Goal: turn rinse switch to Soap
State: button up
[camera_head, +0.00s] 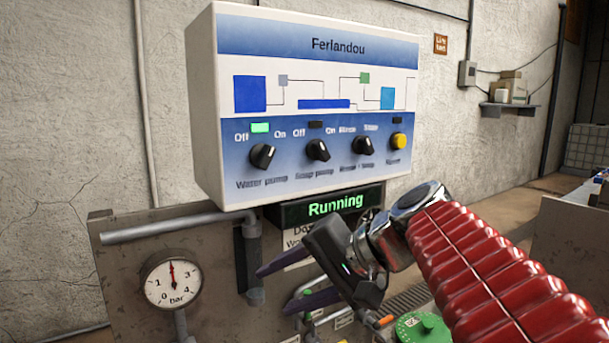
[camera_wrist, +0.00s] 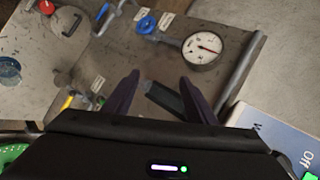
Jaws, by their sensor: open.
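The rinse switch (camera_head: 363,146) is a black knob, third from the left on the white and blue control box (camera_head: 318,105). Blurred labels stand above it, the left one apparently Rinse and the right one apparently Soap. Its pointer seems to lean to the upper left, but it is too small to be sure. My gripper (camera_head: 276,290) is open and empty, below the box, with its purple fingers pointing left. The wrist view shows the open fingers (camera_wrist: 160,78) over the lower panel. The rinse switch is not in that view.
The water pump knob (camera_head: 262,156), soap pump knob (camera_head: 318,150) and yellow button (camera_head: 398,141) flank the switch. A Running display (camera_head: 325,206) hangs beneath the box. A pressure gauge (camera_head: 171,283), pipes and a green wheel (camera_head: 423,328) are lower down. The space before the box face is clear.

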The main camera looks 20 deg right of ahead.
jog(key=w+d+r+m+t+y, duration=0.25)
jog(key=d+r, duration=0.25)
jog(key=r, duration=0.3)
jog(key=t+h, duration=0.7)
send_near(372, 146)
jog(key=s, duration=0.5)
jog(key=shift+d+n, duration=0.4)
jog(key=shift+n, duration=0.05)
jog(key=shift+w+a, duration=0.35)
jog(key=shift+w, duration=1.9)
jog(key=shift+w+a, duration=0.35)
jog(key=shift+w, duration=1.95)
jog(key=shift+w+a, duration=0.35)
jog(key=shift+w, duration=1.9)
jog(key=shift+c, duration=0.3)
